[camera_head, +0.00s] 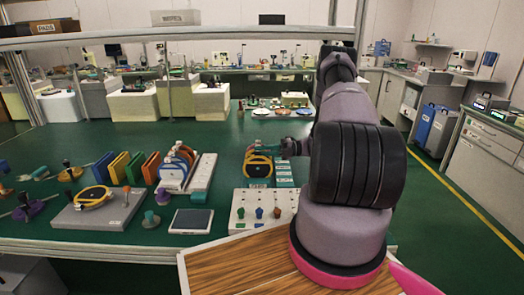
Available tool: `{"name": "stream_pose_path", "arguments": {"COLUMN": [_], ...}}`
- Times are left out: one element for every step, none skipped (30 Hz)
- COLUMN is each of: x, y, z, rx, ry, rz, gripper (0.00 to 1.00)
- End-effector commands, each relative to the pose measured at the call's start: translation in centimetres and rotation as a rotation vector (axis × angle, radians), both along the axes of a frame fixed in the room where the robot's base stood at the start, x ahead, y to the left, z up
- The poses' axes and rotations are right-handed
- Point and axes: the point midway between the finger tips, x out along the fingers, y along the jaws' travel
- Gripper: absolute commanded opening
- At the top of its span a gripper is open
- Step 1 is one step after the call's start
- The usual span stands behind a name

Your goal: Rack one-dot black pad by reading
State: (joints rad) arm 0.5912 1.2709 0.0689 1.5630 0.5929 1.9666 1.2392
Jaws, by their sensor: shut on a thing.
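My gripper (279,149) is small and partly hidden by my own arm. It is shut on a black round pad with a yellow rim (257,167), held upright. The pad is by a pale, teal-marked slotted rack (285,182); I cannot tell whether it touches it. Another black pad with a yellow rim (92,197) lies flat on a grey plate (118,215) at the left. A white rack (203,174) in the middle holds several upright rimmed discs (177,166). Dots on the pads are too small to read.
A white box with coloured knobs (244,221) stands near the front edge. A flat tablet-like panel (191,221) lies left of it. Blue, green and orange upright plates (122,167) stand left of the white rack.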

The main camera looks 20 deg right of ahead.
Motion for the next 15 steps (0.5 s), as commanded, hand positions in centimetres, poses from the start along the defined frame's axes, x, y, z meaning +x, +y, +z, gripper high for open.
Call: {"name": "stream_pose_path", "arguments": {"x": [0.0, 0.0, 0.0, 0.0, 0.0, 0.0, 0.0, 0.0, 0.0, 0.0, 0.0, 0.0, 0.0, 0.0, 0.0], "y": [0.0, 0.0, 0.0, 0.0, 0.0, 0.0, 0.0, 0.0, 0.0, 0.0, 0.0, 0.0, 0.0, 0.0, 0.0], "z": [-0.1, -0.2, -0.3, -0.4, -0.5, -0.6, -0.7, -0.7, -0.8, -0.9, -1.0, -1.1, -1.1, -1.2, -1.3], "rx": [0.0, 0.0, 0.0, 0.0, 0.0, 0.0, 0.0, 0.0, 0.0, 0.0, 0.0, 0.0, 0.0, 0.0, 0.0], "ry": [0.0, 0.0, 0.0, 0.001, 0.001, 0.001, 0.001, 0.001, 0.0, 0.0, 0.0, 0.0, 0.0, 0.0, 0.0], "rz": [0.0, 0.0, 0.0, 0.0, 0.0, 0.0, 0.0, 0.0, 0.0, 0.0, 0.0, 0.0, 0.0, 0.0, 0.0], "gripper": [0.0, 0.0, 0.0, 0.0, 0.0, 0.0, 0.0, 0.0, 0.0, 0.0, 0.0, 0.0, 0.0, 0.0, 0.0]}}
